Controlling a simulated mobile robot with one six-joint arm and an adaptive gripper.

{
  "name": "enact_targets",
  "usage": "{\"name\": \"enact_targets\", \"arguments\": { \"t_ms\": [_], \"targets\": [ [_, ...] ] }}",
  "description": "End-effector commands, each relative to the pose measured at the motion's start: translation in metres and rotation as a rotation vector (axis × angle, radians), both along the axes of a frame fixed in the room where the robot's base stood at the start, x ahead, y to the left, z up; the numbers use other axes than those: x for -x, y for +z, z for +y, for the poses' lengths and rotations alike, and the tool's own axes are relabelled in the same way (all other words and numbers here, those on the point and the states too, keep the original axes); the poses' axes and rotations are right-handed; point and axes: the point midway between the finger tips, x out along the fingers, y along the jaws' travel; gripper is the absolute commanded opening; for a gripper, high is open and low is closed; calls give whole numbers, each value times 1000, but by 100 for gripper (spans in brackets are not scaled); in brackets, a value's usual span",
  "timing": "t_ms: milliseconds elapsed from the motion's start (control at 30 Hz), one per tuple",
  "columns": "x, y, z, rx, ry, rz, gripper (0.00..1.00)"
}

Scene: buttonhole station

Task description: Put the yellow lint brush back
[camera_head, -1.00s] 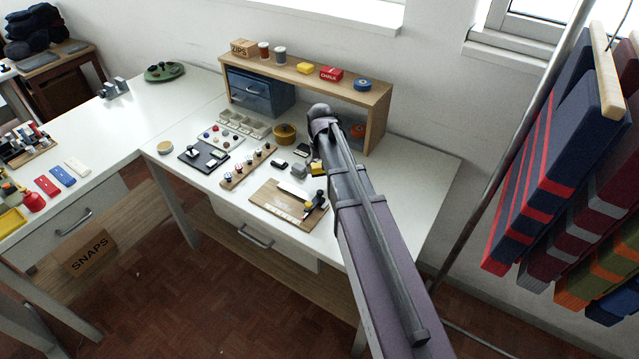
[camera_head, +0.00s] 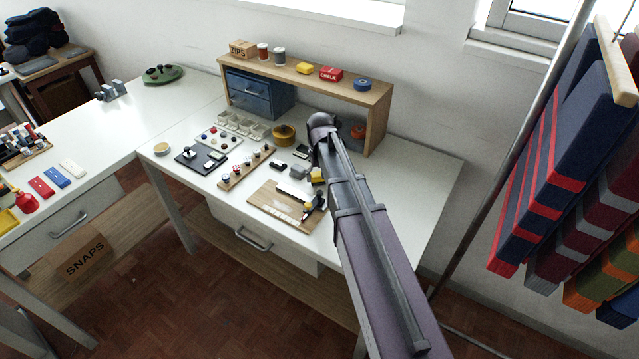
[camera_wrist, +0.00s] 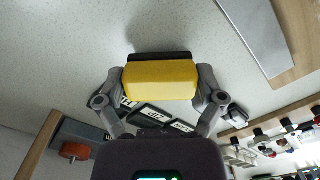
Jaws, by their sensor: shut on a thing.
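The yellow lint brush (camera_wrist: 160,80) is a yellow block with a dark strip along its far side. My gripper (camera_wrist: 162,84) is shut on it, with one grey finger at each end. In the wrist view it is over the white tabletop, with a soft shadow beside it; I cannot tell whether it touches the table.
A wooden board (camera_head: 263,206) with a metal plate lies close by. Small dark labelled items (camera_wrist: 150,116) lie beneath my gripper. A wooden shelf (camera_head: 378,100) stands behind, with blue drawers (camera_head: 262,90) under it. The tabletop's right end (camera_head: 425,190) is clear.

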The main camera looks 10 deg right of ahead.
Motion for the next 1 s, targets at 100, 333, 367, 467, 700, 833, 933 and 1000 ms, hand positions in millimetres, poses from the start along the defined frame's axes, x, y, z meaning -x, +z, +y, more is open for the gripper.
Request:
{"name": "enact_targets", "arguments": {
  "t_ms": [100, 333, 367, 467, 700, 833, 933, 1000],
  "targets": [
    [0, -9, 0, 0, 0, 0, 49],
    [0, -10, 0, 0, 1, 0, 49],
    [0, -10, 0, 0, 1, 0, 49],
    [0, -10, 0, 0, 1, 0, 49],
    [0, -13, 1, 0, 1, 0, 93],
    [0, -12, 1, 0, 1, 0, 100],
    [0, -12, 1, 0, 1, 0, 100],
    [0, -12, 1, 0, 1, 0, 100]
  ]
}}
